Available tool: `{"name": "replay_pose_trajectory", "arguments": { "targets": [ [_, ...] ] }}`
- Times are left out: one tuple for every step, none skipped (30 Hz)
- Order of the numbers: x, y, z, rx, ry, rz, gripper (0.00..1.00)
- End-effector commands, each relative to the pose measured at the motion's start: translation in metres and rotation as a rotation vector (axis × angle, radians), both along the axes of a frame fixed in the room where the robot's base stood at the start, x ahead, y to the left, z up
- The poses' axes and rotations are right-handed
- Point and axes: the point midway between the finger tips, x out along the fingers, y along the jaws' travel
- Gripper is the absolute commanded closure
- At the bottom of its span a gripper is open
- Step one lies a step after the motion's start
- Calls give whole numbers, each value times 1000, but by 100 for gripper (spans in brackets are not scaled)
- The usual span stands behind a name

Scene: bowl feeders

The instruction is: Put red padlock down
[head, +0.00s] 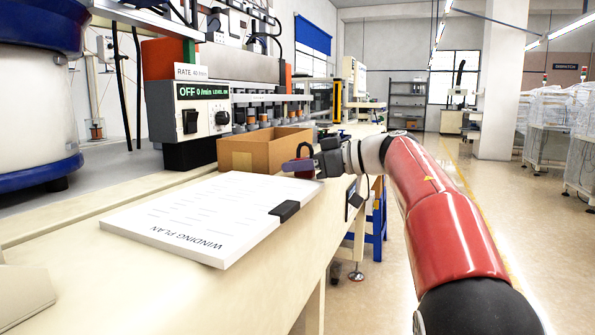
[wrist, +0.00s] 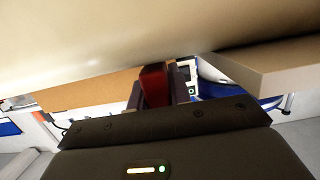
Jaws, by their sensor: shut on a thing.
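The red padlock (head: 298,166) is in my gripper (head: 316,160), at the right end of the bench in the head view. Its shackle arches upward. My gripper is shut on it, just beyond the dark clip of the winding plan board and in front of the cardboard box. The padlock's dark red body (wrist: 153,84) also shows between the fingers in the wrist view. I cannot tell whether the padlock touches the bench. The far finger is partly hidden.
The winding plan board (head: 200,215) lies flat on the cream bench (head: 130,290). An open cardboard box (head: 262,150) stands behind my gripper. A control box reading OFF (head: 203,110) and a bowl feeder (head: 30,110) stand at left. Bare bench lies left of the board.

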Motion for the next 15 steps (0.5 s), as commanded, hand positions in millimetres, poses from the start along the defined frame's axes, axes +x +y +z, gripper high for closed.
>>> {"name": "replay_pose_trajectory", "arguments": {
  "targets": [
    [0,0,1,0,0,0,100],
    [0,0,1,0,0,0,100],
    [0,0,1,0,0,0,100],
    [0,0,0,0,1,0,100],
    [0,0,-1,0,1,0,100],
    [0,0,-2,0,1,0,100],
    [0,0,-3,0,1,0,100],
    [0,0,-3,0,0,0,76],
    [0,0,-3,0,0,0,71],
    [0,0,-3,0,0,0,67],
    [0,0,-3,0,0,0,63],
    [0,0,-3,0,0,0,58],
    [0,0,-3,0,0,0,58],
    [0,0,-3,0,0,0,58],
    [0,0,-3,0,0,0,58]
  ]
}}
